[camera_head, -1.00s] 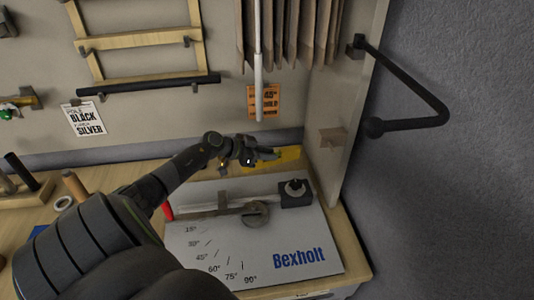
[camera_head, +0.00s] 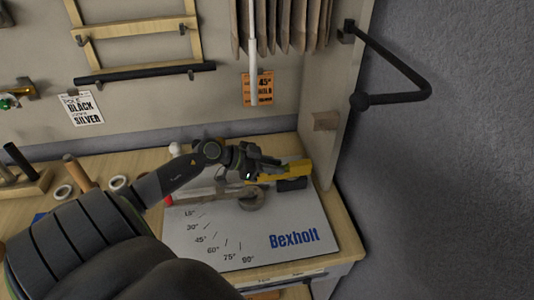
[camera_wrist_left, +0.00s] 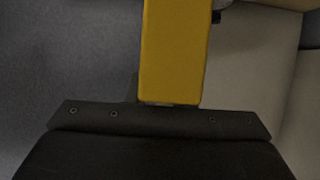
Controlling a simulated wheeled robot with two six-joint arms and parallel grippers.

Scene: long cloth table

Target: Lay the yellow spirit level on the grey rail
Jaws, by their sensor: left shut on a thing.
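The yellow spirit level (camera_head: 297,170) is in my left gripper (camera_head: 268,170), which is shut on it. In the head view it overlaps the black block (camera_head: 292,184) on the white board; I cannot tell whether they touch. In the left wrist view the level's yellow face (camera_wrist_left: 174,50) fills the upper middle, and the jaws' grip is hidden. A thin grey bar runs across the board to a round grey disc (camera_head: 251,200); it is partly hidden by my arm, and I cannot tell whether it is the grey rail. My right gripper is not in view.
The white board (camera_head: 235,240) is marked with angles and "Bexholt". A wooden side panel (camera_head: 325,150) with a small peg stands close on the right. White rings (camera_head: 117,182) and a wooden tool holder (camera_head: 25,188) are at the left. A white rod (camera_head: 253,70) hangs above.

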